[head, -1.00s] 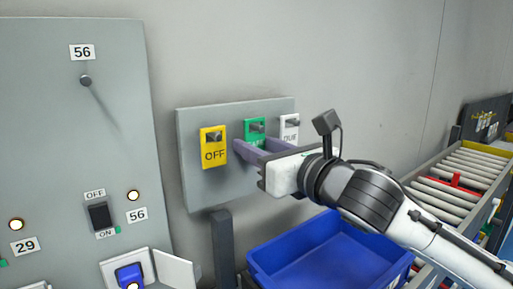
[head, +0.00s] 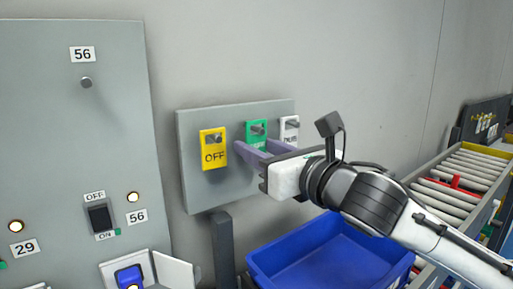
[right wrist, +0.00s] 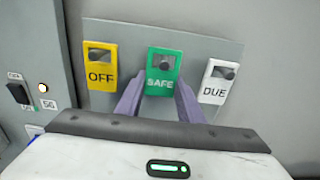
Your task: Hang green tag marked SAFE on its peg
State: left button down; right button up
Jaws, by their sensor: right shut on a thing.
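The green SAFE tag (head: 256,131) is at the middle peg of the grey peg board (head: 194,175), between the yellow OFF tag (head: 213,149) and the white DUE tag (head: 290,130). The peg's end shows in the tag's upper opening. In the right wrist view the green tag (right wrist: 162,80) looks upright and its word is readable. My right gripper (head: 248,147) is shut on the lower part of the tag, with one purple finger at each side. The fingers hide part of the tag in the head view. My left gripper is not in view.
A grey panel (head: 50,130) with a switch (head: 99,217), lamps and an empty peg (head: 86,82) labelled 56 stands at the left. A blue bin (head: 300,262) is below my right arm. A roller conveyor (head: 465,170) runs at the right. A dark post (head: 223,248) stands below the board.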

jog(key=shift+v, duration=0.85)
dwell(0.6)
jog(key=shift+v, duration=1.65)
jog(key=v, duration=0.6)
dwell(1.1)
